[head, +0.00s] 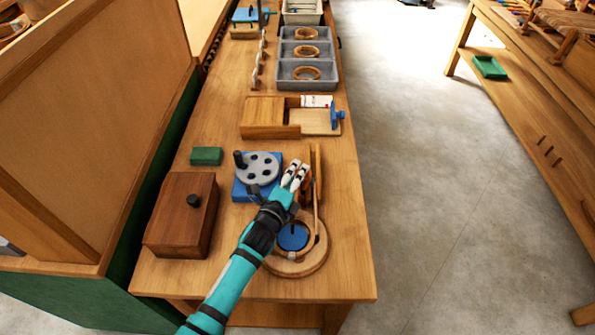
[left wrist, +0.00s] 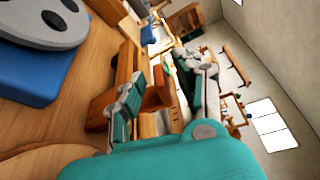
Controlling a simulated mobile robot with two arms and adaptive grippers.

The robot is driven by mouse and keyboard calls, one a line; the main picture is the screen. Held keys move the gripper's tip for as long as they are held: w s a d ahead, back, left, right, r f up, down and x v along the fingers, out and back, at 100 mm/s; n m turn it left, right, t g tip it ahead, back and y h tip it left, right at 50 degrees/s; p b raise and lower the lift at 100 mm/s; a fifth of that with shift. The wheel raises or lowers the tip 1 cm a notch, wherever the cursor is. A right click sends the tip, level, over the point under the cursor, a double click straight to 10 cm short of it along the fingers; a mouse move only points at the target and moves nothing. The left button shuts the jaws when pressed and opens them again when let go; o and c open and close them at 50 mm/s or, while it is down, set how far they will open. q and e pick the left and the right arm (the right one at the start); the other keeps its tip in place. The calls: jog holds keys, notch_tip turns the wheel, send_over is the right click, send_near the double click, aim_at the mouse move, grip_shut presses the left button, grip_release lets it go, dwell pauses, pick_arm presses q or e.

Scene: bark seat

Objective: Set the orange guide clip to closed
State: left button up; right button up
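The orange guide clip (head: 306,193) appears as a small orange-brown piece beside a thin upright wooden board on the bench. My left gripper (head: 295,174) is just left of it, and its fingers partly cover it. In the left wrist view, my gripper's fingers (left wrist: 126,100) are next to an orange-brown block (left wrist: 157,94), probably the clip. The clip's setting is not clear. My right gripper is out of view.
A blue base with a grey holed disc (head: 259,168) stands left of the gripper. A round wooden base with a blue disc (head: 293,237) lies under my forearm. A dark wooden box (head: 182,215) is at left, an open wooden box (head: 265,117) beyond. The bench's right edge is close.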

pick_arm(q)
jog(key=shift+w+d, duration=0.25)
jog(key=shift+w, duration=0.25)
grip_shut()
